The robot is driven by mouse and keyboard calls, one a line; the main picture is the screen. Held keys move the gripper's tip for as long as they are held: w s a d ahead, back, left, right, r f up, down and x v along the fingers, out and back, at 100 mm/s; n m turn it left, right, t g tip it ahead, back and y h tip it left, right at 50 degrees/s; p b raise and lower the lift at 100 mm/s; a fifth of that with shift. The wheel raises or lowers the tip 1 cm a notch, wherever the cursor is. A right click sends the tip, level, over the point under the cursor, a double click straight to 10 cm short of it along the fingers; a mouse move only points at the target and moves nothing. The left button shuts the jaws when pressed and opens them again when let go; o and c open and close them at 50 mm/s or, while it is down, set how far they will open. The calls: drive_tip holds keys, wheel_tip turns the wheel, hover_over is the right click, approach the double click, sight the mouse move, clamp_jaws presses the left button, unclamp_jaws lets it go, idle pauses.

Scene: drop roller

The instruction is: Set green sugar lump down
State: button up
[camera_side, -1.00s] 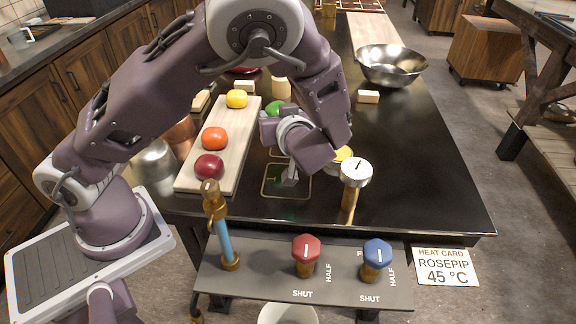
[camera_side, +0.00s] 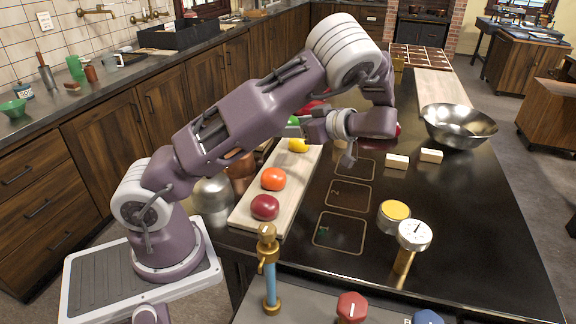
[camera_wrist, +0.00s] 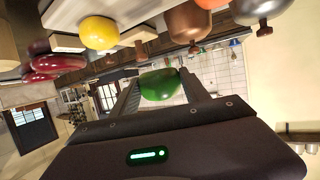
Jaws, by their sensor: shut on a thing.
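The green sugar lump (camera_wrist: 160,84) is round and glossy and sits between the two fingers of my gripper (camera_wrist: 155,92) in the wrist view. In the side view the lump (camera_side: 293,121) shows only in part at the left end of my gripper (camera_side: 300,127). My gripper is shut on it and holds it above the far end of the pale board (camera_side: 244,212). Three outlined squares lie in a row on the black table: a near one (camera_side: 325,243), a middle one (camera_side: 338,204) and a far one (camera_side: 362,176). All three look bare.
On the board lie yellow (camera_side: 298,145), orange (camera_side: 273,179) and dark red (camera_side: 265,207) lumps. A steel bowl (camera_side: 458,126), pale blocks (camera_side: 397,161), a yellow-topped tin (camera_side: 394,214) and a dial gauge (camera_side: 413,236) stand to the right. Copper and steel pots stand left of the board.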

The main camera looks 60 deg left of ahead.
sight(292, 167)
wheel_tip(292, 167, down, 10)
drive_tip(key=shift+r, duration=0.2)
drive_tip(key=shift+f, duration=0.15)
drive_tip(key=o, duration=1.4)
drive_tip(key=shift+f, duration=0.1)
drive_tip(key=shift+o, duration=0.2)
